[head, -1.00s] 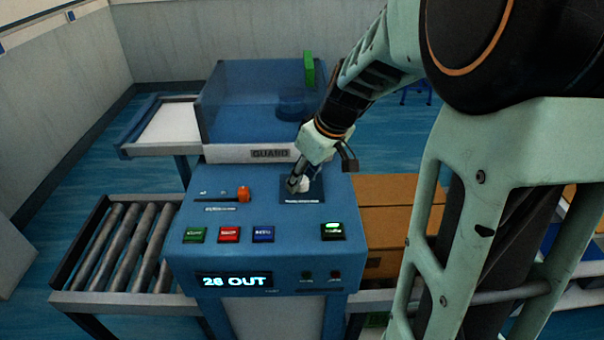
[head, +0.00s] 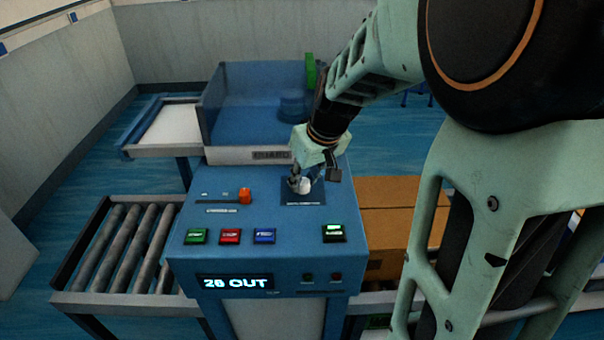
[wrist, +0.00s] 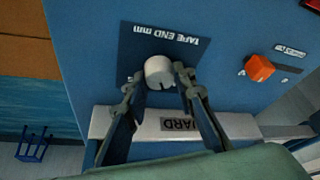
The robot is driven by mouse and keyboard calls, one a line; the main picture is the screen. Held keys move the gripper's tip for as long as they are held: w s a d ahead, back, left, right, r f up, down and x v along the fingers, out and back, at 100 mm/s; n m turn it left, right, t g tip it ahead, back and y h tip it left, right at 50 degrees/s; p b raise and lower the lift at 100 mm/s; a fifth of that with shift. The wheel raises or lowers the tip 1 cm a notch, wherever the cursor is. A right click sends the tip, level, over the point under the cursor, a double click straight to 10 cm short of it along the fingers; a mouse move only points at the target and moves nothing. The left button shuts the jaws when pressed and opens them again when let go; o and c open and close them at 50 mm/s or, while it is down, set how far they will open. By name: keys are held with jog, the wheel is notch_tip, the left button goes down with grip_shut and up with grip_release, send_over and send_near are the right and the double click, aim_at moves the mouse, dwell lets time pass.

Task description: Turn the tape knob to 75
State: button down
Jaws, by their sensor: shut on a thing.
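The white round tape knob (head: 305,186) sits on a dark square plate on the blue control panel. In the head view my gripper (head: 299,183) comes down from the upper right and partly covers the knob. The display (head: 235,283) on the panel front appears to read "20 OUT"; its second digit is slightly unclear.
A clear blue guard (head: 250,105) stands behind; a cardboard box (head: 385,210) stands right.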

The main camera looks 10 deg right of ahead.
jog(key=m, duration=0.2)
jog(key=m+h, duration=0.1)
jog(key=shift+a+m+h, duration=0.15)
jog(key=shift+m+h, duration=0.15)
jog(key=shift+m, duration=0.1)
jog(key=m+h+b, duration=0.1)
jog(key=m+b, duration=0.3)
jog(key=shift+w+a+f+m+h+b, duration=0.1)
jog(key=shift+f+m+h+b, duration=0.1)
jog(key=shift+m+h+b, duration=0.15)
jog(key=m+h+b, duration=0.1)
jog(key=m+b, duration=0.1)
jog(key=m, duration=0.1)
jog(key=shift+a+r+m+g, duration=0.1)
jog(key=shift+m+g, duration=0.15)
jog(key=shift+g, duration=0.15)
jog(key=shift+r+m+g+h+b, duration=0.1)
jog(key=shift+m+g+h+b, duration=0.45)
jog(key=shift+m, duration=0.85)
jog(key=c, duration=1.6)
grip_release()
jog(key=shift+r, duration=0.1)
